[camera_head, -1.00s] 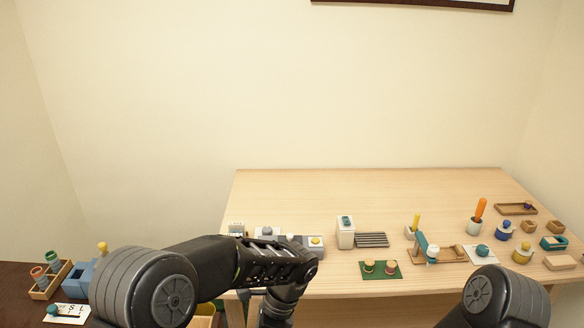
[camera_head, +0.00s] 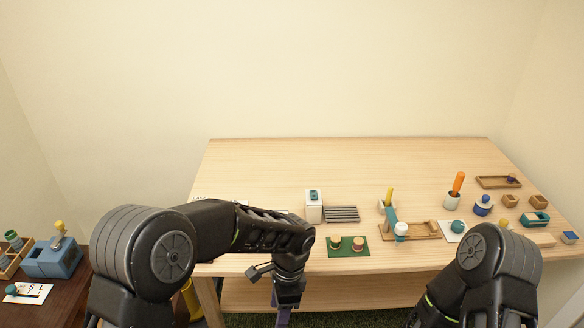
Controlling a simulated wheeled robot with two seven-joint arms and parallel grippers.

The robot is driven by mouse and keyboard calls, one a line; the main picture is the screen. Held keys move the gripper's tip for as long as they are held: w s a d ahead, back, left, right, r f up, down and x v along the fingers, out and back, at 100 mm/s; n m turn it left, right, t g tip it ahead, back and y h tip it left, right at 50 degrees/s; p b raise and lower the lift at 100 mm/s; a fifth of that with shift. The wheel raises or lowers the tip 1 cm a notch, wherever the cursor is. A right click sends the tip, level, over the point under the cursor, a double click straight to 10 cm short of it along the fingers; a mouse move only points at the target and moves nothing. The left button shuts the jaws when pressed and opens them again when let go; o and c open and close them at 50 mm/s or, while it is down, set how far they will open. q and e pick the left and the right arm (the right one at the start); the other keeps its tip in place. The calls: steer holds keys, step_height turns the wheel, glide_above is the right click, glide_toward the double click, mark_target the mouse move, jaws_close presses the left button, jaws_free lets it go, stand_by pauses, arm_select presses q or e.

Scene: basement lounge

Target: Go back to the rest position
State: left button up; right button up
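My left arm comes in from the left, bends at an elbow near the table's front edge and hangs down in front of it. Its dark wrist and the upper part of my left gripper (camera_head: 284,316) are at the bottom edge; the fingertips are cut off or too small to read. My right arm is at the lower right, with its forearm pointing down and left out of the picture. My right gripper is out of view. Neither arm visibly holds anything. The wooden table (camera_head: 340,165) stands in front of me.
On the table are a green mat with two round pieces (camera_head: 348,246), a white box (camera_head: 313,206), a dark slatted rack (camera_head: 342,214), an orange-handled holder (camera_head: 456,188) and several small items. A dark side table at left bears a blue box (camera_head: 52,260). The table's back is clear.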

arm_select(q)
steer(key=s+d+f+n+t+h+p, duration=0.2)
steer(key=s+d+f+n+h, duration=0.35)
steer(key=f+n, duration=0.3)
steer(key=s+a+f+n+p, duration=0.3)
steer(key=s+a+n, duration=0.6)
steer(key=s, duration=0.5)
steer(key=shift+a+f, duration=0.4)
steer(key=shift+a, duration=0.05)
